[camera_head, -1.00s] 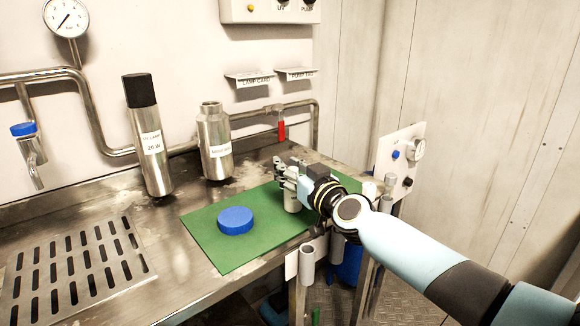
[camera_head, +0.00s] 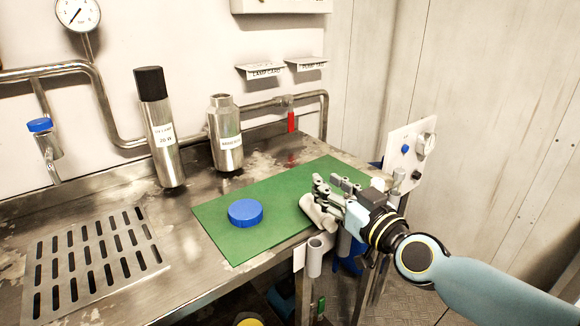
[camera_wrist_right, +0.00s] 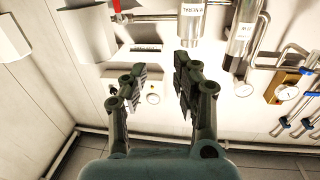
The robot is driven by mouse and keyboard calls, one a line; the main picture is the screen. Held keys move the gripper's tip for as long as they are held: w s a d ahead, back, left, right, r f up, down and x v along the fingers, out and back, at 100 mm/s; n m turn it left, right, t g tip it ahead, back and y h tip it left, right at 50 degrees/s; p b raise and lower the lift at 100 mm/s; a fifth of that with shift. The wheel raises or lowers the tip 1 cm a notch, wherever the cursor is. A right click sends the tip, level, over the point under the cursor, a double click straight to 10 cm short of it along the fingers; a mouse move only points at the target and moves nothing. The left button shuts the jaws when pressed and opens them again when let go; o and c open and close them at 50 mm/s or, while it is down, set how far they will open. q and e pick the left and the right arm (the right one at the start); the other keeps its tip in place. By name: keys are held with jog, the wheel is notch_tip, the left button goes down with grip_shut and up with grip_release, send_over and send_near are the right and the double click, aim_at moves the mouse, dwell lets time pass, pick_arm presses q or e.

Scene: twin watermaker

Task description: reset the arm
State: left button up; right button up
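My right gripper (camera_head: 332,190) is at the right end of the green mat. In the right wrist view its two fingers (camera_wrist_right: 158,75) stand apart with nothing between them. A pale grey cylinder-like piece (camera_head: 317,213) shows tilted at the mat's front right edge, beside and partly below the fingers; I cannot tell whether they touch it. My right arm comes in from the lower right. My left arm and gripper are not in view.
The green mat (camera_head: 275,205) holds a blue cap (camera_head: 245,213). Behind it stand a black-topped lamp cylinder (camera_head: 162,135) and a steel bottle (camera_head: 226,135). A slotted drain (camera_head: 95,262) lies left. A switch panel (camera_head: 410,150) stands close right of my gripper.

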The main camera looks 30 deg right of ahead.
jog(key=s+a+f+n+g+y, duration=0.1)
jog(key=s+a+n+g+y, duration=0.15)
jog(key=a, duration=0.35)
jog(key=s+a+f+n+g+y, duration=0.2)
jog(key=s+a+g+y, duration=0.15)
jog(key=a, duration=0.35)
jog(key=s+d+f+m+g+h, duration=0.1)
jog(key=s+d+g+h, duration=0.25)
jog(key=s, duration=0.55)
jog(key=s+d+m+g+h, duration=0.2)
jog(key=s+g, duration=0.3)
jog(key=s, duration=0.3)
notch_tip(320, 180, down, 28)
jog(key=s+d+g+b, duration=0.1)
jog(key=d+b, duration=0.1)
jog(key=b, duration=0.2)
jog(key=s+d+f+g+b, duration=0.1)
jog(key=s+f+b, duration=0.2)
jog(key=s+f, duration=1.6)
notch_tip(320, 180, down, 3)
jog(key=shift+s+r, duration=0.1)
jog(key=shift+s, duration=0.2)
